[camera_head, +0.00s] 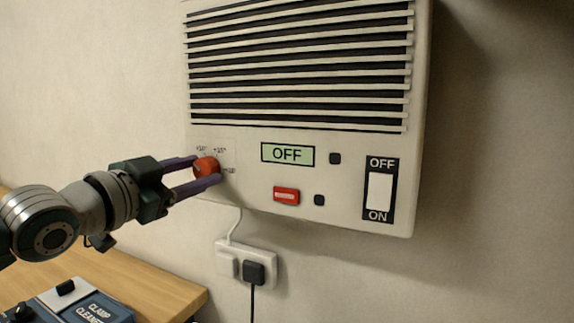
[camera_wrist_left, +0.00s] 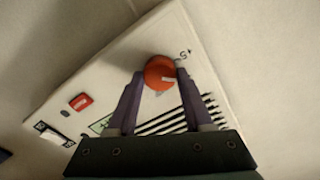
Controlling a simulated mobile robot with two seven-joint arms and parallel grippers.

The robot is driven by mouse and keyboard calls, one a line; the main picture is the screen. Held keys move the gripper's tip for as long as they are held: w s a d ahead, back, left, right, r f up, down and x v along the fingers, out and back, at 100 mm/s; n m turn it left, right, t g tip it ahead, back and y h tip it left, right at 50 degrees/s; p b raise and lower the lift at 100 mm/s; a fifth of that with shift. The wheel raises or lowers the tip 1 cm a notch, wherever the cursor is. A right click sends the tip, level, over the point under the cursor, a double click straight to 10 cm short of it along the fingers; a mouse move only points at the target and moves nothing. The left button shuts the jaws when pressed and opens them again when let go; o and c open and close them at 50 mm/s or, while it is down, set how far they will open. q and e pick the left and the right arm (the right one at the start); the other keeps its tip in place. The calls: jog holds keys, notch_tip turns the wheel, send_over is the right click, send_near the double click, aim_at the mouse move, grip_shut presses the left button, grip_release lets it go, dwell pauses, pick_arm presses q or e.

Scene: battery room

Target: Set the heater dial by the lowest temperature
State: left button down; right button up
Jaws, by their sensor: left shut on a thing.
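The heater (camera_head: 228,137) is a cream wall box with a slatted grille. Its red-orange dial (camera_head: 206,167) sits at the lower left of the front, with small labels around it, too small to read surely. My left gripper (camera_head: 205,170) is shut on the dial, one purple finger on each side. In the left wrist view the dial (camera_wrist_left: 160,73) shows between the fingers, with a pale pointer mark. The display (camera_head: 287,154) reads OFF. A white rocker switch (camera_head: 380,192) at the right has OFF above and ON below. My right gripper is not in view.
A red button (camera_head: 286,195) and two small black buttons sit near the display. Below the heater are a wall socket (camera_head: 228,266) and a black plug (camera_head: 254,273). A wooden table (camera_head: 150,277) at the lower left holds a blue-grey box (camera_head: 75,306) labelled CLAMP CLEANER.

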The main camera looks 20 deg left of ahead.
pick_arm(q)
jog(key=m, duration=0.3)
jog(key=shift+m+p, duration=0.3)
jog(key=shift+m, duration=0.1)
jog(key=m, duration=0.3)
jog(key=shift+m, duration=0.3)
jog(key=m, duration=0.3)
jog(key=shift+f+m, duration=0.1)
jog(key=shift+m, duration=2.4)
jog(key=shift+c, duration=1.5)
grip_release()
